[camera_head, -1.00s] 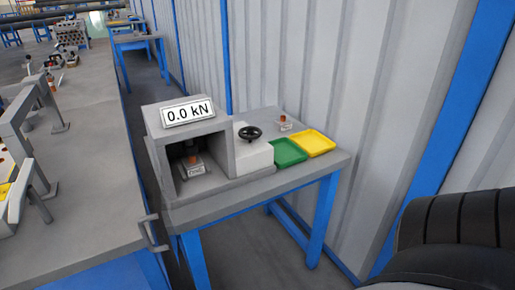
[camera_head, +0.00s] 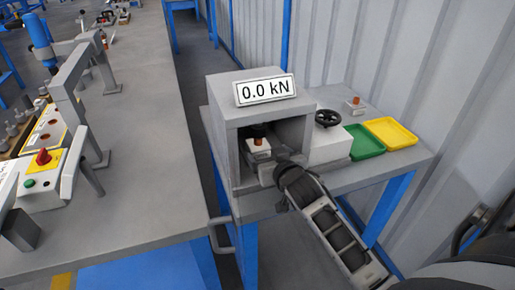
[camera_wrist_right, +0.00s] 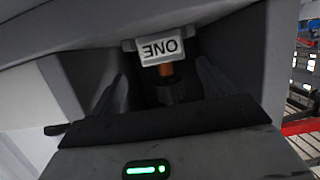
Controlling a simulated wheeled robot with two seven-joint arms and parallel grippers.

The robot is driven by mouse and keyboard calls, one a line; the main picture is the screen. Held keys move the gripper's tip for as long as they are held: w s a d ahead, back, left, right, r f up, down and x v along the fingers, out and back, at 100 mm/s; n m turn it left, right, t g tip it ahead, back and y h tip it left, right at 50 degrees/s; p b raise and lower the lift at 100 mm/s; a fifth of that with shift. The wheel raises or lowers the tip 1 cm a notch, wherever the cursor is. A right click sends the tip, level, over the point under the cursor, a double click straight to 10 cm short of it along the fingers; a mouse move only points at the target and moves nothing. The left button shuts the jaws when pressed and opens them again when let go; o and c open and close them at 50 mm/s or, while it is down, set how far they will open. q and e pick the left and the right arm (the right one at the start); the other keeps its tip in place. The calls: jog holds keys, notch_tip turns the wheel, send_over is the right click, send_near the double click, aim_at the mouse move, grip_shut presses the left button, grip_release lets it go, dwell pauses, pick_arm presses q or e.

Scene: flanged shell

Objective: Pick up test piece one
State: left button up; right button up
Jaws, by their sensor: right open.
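Test piece one shows as a small orange-brown piece (camera_head: 258,141) on a white block (camera_head: 258,151) inside the open-fronted grey box. In the right wrist view the block's label "ONE" (camera_wrist_right: 158,48) appears upside down, with the orange-brown piece (camera_wrist_right: 166,70) against it and a dark round part beyond. My right gripper (camera_wrist_right: 160,88) is open, its two fingers apart on either side of the piece, with no visible contact. In the head view my right arm reaches into the box's mouth; its fingertips are hard to make out there. My left gripper is out of view.
The grey box (camera_head: 223,118) carries a "0.0 kN" display (camera_head: 265,90). Beside it are a black handwheel (camera_head: 328,118), a green tray (camera_head: 365,142), a yellow tray (camera_head: 391,133) and another small orange-brown piece (camera_head: 355,101). A corrugated wall stands behind; a long grey bench (camera_head: 150,150) is left.

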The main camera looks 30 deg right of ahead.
aim_at(259, 144)
jog(key=x, duration=0.7)
jog(key=shift+w+a+r, duration=0.1)
jog(key=shift+w+a, duration=0.1)
jog(key=shift+w, duration=0.15)
jog(key=shift+c, duration=0.3)
jog(key=c, duration=1.5)
jog(key=shift+r, duration=0.2)
grip_shut()
jog(key=shift+r, duration=0.1)
